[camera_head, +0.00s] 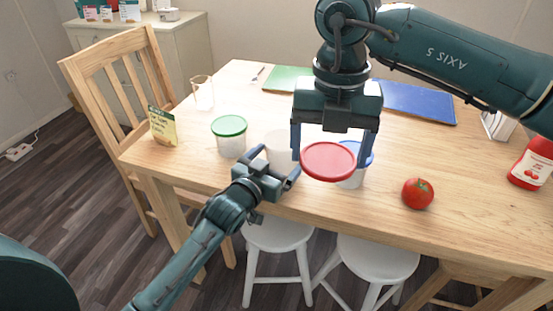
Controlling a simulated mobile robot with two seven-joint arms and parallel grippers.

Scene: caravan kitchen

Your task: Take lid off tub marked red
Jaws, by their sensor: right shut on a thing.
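My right gripper (331,158) is shut on the red lid (328,161), which sits between its two fingers near the front of the table. A pale tub (279,144) without a visible lid stands on the table just left of the red lid; any mark on it cannot be made out. My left gripper (277,161) has its fingers spread, close in front of that tub, and I see nothing gripped between them. Whether the fingers touch the tub cannot be told.
A green-lidded tub (229,136) stands to the left. A blue-lidded tub (352,180) is partly hidden behind the red lid. A tomato (418,194) and a red bottle (532,164) are at right. A glass beaker (203,93) and a seed packet (163,127) stand at left.

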